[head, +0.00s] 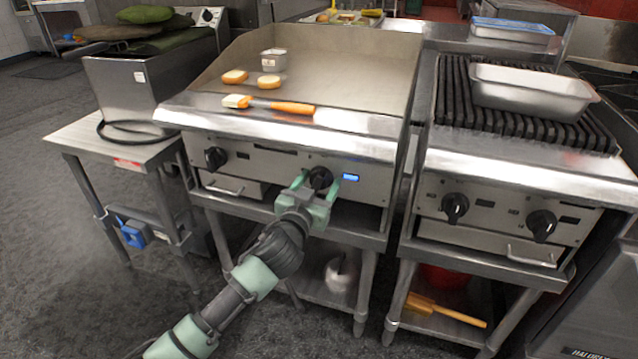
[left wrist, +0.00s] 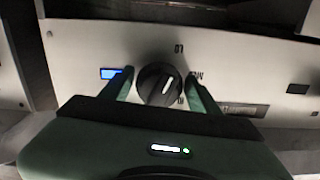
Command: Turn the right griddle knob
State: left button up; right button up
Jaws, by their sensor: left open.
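The griddle (head: 345,75) is a flat steel cooking plate with a front panel. Its right knob (head: 320,178) is black and round, with a lit blue indicator (head: 351,177) to its right. My left gripper (head: 318,186) is open at this knob, with one finger on either side. In the left wrist view the knob (left wrist: 159,84) sits between the two fingers of my left gripper (left wrist: 160,88). Whether the fingers touch the knob I cannot tell. The griddle's left knob (head: 215,158) stands clear. My right gripper is not in view.
A spatula (head: 285,106) and two bun halves (head: 235,77) lie on the griddle near a small metal container (head: 273,60). A charbroiler with a steel pan (head: 530,90) and two black knobs (head: 455,207) stands to the right. A side table (head: 110,150) stands left.

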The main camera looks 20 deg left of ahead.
pick_arm(q)
jog(key=c, duration=1.1)
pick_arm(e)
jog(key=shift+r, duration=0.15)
pick_arm(q)
jog(key=shift+r+m+p, duration=0.1)
jog(key=shift+m+p, duration=0.85)
jog(key=shift+m, duration=0.35)
jog(key=m+p, duration=0.2)
jog(key=m, duration=0.1)
jog(key=shift+a+m, duration=0.15)
jog(key=shift+m, duration=0.25)
jog(key=m+p, duration=0.1)
jog(key=m, duration=0.3)
jog(key=shift+p, duration=0.35)
jog(key=shift+m, duration=0.8)
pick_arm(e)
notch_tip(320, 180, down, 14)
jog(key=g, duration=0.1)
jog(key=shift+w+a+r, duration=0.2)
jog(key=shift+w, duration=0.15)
